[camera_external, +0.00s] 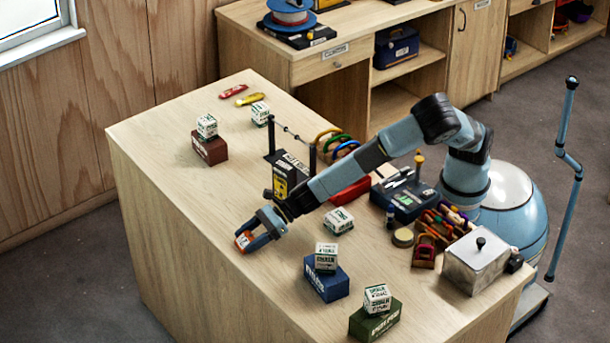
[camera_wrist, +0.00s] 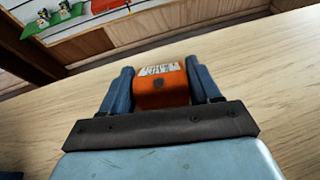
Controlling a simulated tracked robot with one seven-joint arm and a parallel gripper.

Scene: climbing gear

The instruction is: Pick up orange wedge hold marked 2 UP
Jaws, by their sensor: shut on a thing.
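The orange wedge hold (camera_wrist: 160,90) sits between the two blue fingers of my gripper (camera_wrist: 160,92) in the wrist view. It has a white label with dark print on top, too small to read, and a dark round bolt hole. In the external view, my gripper (camera_external: 250,235) is low over the front left part of the table, shut on the orange wedge hold (camera_external: 244,240). Only a small part of the hold shows there. I cannot tell whether its underside touches the tabletop.
The wooden table (camera_external: 170,190) is clear around my gripper. Chalk boxes stand on a blue block (camera_external: 326,280), a green block (camera_external: 374,319) and a brown block (camera_external: 209,149).

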